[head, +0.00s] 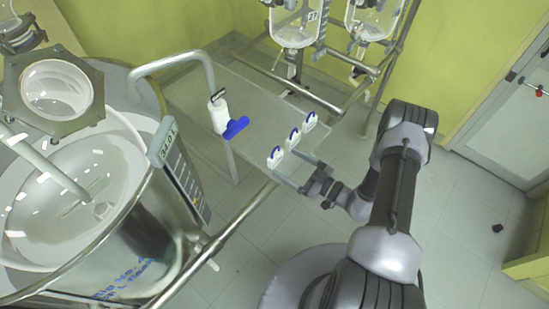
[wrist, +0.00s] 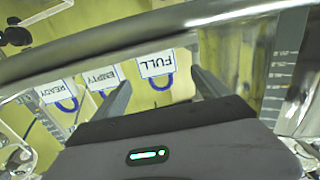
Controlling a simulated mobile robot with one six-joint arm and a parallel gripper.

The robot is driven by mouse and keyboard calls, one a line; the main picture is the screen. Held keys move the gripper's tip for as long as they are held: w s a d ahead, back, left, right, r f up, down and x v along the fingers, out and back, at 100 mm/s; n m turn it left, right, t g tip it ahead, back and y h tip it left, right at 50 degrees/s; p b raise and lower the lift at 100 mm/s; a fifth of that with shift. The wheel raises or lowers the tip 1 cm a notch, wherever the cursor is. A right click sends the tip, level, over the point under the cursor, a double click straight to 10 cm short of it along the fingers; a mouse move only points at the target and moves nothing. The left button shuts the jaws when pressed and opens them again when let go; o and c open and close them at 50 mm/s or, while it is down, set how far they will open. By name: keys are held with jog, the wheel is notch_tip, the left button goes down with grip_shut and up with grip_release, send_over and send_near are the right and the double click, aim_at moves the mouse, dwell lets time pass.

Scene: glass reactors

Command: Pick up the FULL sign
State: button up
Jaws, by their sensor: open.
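The FULL sign (wrist: 155,64) is a white tag with a blue loop, seen upside down in the wrist view. It appears to be the nearest of three signs in the head view (head: 275,159). My gripper (wrist: 160,88) is open and empty, with its fingers to either side of the FULL sign in the picture. In the head view my gripper (head: 298,170) is just right of the signs. I cannot tell whether the fingers reach around the sign. The EMPTY sign (wrist: 103,77) and READY sign (wrist: 57,91) are left of it in the wrist view.
The signs are at the edge of a grey panel (head: 190,95) with a metal rail (head: 245,207). Glass vessels (head: 297,25) hang behind. The floor at right is mostly clear.

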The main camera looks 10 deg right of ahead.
aim_at(278, 157)
jog(key=b+x, duration=0.2)
jog(key=x, duration=0.5)
jog(key=shift+f, duration=0.1)
jog(key=shift+d, duration=0.1)
jog(key=c, duration=1.5)
